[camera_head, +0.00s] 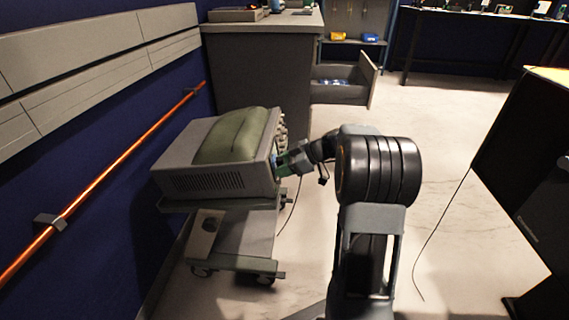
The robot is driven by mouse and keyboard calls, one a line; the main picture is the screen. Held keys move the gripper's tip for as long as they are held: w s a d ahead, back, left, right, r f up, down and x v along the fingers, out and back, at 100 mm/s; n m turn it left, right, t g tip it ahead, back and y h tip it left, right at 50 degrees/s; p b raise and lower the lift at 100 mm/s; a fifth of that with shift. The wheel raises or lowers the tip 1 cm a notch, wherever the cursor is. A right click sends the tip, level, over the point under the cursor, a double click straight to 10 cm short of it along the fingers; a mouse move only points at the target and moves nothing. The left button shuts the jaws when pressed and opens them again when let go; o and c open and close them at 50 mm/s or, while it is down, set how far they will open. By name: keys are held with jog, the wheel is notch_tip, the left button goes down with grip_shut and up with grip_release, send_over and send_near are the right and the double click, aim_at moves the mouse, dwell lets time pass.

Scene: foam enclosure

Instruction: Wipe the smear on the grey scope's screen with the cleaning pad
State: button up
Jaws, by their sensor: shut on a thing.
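The grey scope (208,177) sits on a wheeled cart at the left, with a green padded bag (231,137) on its top. Its front faces right, so the screen is seen too edge-on to make out, and the smear is hidden. My gripper (281,163) is at the scope's front face, close to the screen side. It is shut on a small blue-green thing, apparently the cleaning pad (277,160), mostly covered by the gripper. I cannot tell whether the pad touches the screen.
The cart (236,262) stands beside the dark blue wall with an orange pipe (120,165). A grey cabinet (262,75) with an open drawer (342,92) is behind. A dark cabinet (530,160) stands at the right. A cable lies on the open floor between.

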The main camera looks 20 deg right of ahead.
jog(key=shift+a, duration=0.1)
jog(key=shift+s+d+r, duration=0.15)
jog(key=shift+s+d, duration=0.35)
jog(key=shift+d, duration=0.35)
jog(key=shift+s+d+r, duration=0.2)
jog(key=shift+s+d, duration=0.25)
jog(key=shift+d, duration=0.4)
jog(key=shift+s+d+r, duration=0.15)
jog(key=shift+s+d, duration=0.35)
jog(key=shift+d, duration=0.35)
jog(key=shift+d, duration=0.1)
jog(key=shift+s+d+r, duration=0.15)
jog(key=shift+s+d, duration=0.25)
jog(key=shift+d, duration=0.2)
jog(key=shift+s+d+r, duration=0.1)
jog(key=shift+s+d, duration=0.25)
jog(key=shift+d, duration=0.25)
